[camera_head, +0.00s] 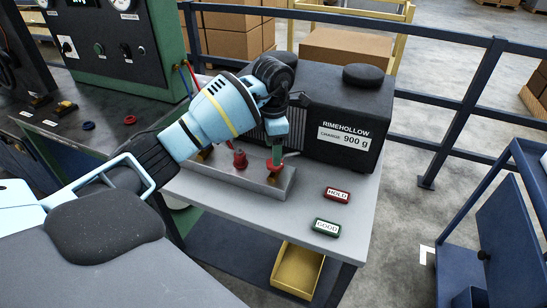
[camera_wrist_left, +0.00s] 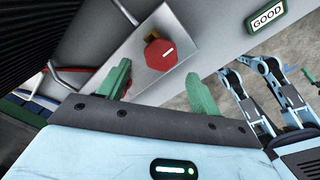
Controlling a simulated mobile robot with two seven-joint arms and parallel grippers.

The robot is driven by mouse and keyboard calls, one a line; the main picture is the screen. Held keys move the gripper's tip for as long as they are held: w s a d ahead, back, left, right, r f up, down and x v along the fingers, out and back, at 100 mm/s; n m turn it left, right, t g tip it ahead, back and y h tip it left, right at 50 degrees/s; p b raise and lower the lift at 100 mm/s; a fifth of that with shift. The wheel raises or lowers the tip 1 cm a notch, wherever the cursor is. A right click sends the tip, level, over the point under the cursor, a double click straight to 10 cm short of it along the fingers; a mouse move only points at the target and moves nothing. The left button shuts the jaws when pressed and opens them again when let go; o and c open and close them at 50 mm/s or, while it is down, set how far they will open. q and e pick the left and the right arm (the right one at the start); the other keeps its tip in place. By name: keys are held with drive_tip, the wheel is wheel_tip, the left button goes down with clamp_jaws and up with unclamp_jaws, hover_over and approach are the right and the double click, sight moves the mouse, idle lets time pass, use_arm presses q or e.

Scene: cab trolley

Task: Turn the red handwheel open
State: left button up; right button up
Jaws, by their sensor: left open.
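The red handwheel (camera_head: 277,169) sits at the right end of a grey metal block (camera_head: 247,177) on the bench, partly hidden by a green fingertip. In the left wrist view the red handwheel (camera_wrist_left: 166,52) is an angular red knob with a white line, on a brass-coloured part. My left gripper (camera_head: 276,157) points down over it.
A second red knob (camera_head: 240,160) stands left on the same block. The black RIMEHOLLOW charger (camera_head: 345,115) stands behind. A red HOLD plate (camera_head: 337,195) and green GOOD plate (camera_head: 326,228) lie to the right. A yellow bin (camera_head: 297,270) is below; a blue railing (camera_head: 440,100) runs behind.

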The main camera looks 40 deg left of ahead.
use_arm(q)
drive_tip(key=shift+f, duration=2.05)
drive_tip(key=c, duration=1)
